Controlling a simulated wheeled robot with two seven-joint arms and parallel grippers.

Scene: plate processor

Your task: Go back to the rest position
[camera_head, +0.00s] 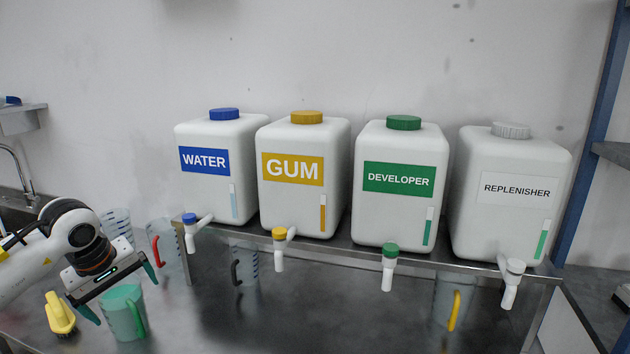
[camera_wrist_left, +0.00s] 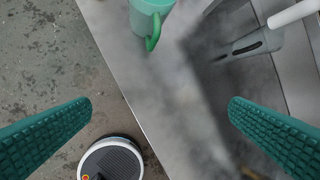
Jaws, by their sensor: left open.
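My left gripper (camera_head: 127,303) is in the lower left of the head view, low over the metal table. Its two green fingers are spread wide with nothing held. A green jug (camera_head: 123,312) with a green handle stands on the table, seen between and just beyond the fingertips. In the left wrist view the fingers (camera_wrist_left: 160,106) are far apart with empty space between them. The jug also shows there at the top (camera_wrist_left: 150,12), apart from both fingers. My right gripper is in neither view.
Water (camera_head: 222,196), gum (camera_head: 290,215), developer (camera_head: 397,220) and replenisher (camera_head: 512,222) tanks stand on a raised shelf with taps facing forward. A yellow-handled brush (camera_head: 60,313) lies left. The table's front middle is clear.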

